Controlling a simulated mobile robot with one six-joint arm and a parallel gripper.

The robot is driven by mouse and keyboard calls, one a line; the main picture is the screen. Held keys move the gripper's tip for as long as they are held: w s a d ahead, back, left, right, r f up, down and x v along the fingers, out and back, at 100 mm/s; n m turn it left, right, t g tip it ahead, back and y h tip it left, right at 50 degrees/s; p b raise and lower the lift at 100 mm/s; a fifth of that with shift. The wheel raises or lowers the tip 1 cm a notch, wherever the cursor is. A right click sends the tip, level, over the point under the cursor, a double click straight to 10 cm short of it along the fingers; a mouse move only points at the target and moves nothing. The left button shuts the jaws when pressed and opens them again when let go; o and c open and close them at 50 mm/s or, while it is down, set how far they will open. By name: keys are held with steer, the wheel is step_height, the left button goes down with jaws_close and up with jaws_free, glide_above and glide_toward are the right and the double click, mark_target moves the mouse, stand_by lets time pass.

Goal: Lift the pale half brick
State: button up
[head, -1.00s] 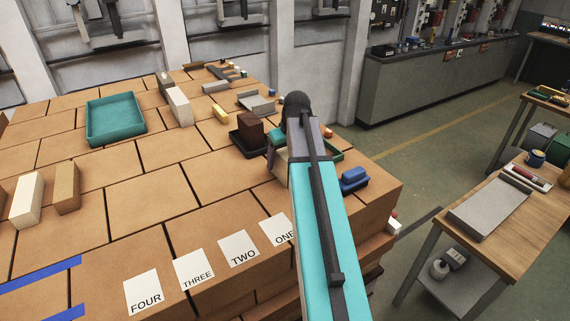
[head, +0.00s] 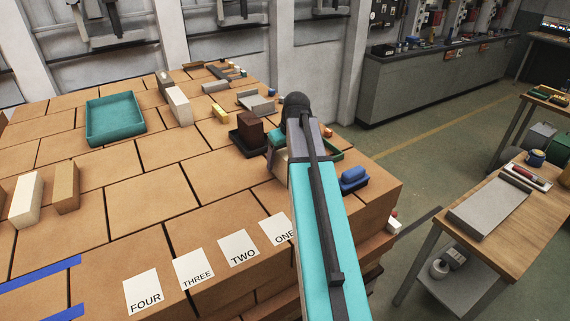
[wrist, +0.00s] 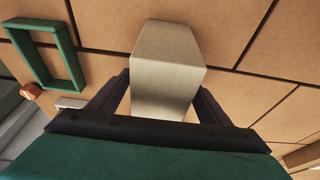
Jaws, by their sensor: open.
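In the wrist view the pale half brick (wrist: 167,72) stands on the brick-patterned top, between the two fingers of my gripper (wrist: 163,92). The fingers are open, one on each side of it, and its near end is partly hidden by the gripper body. I cannot tell whether either finger touches it. In the head view my arm hides most of this spot, and only a pale edge of the brick (head: 281,167) shows left of the arm.
A green open frame (wrist: 45,55) lies to the left in the wrist view. In the head view a dark brown block (head: 250,131) and a blue block (head: 353,177) are close to my arm. A green tray (head: 115,120) and a long pale brick (head: 180,106) stand farther left.

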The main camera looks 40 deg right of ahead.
steer(key=c, duration=1.6)
steer(key=shift+r, duration=0.15)
steer(key=shift+c, duration=0.2)
steer(key=shift+r+b, duration=1.05)
steer(key=shift+r, duration=0.65)
steer(key=s+a+r+b, duration=0.1)
steer(key=s+b, duration=0.4)
steer(key=s, duration=1.1)
steer(key=shift+r+b, duration=0.3)
steer(key=shift+r, duration=0.1)
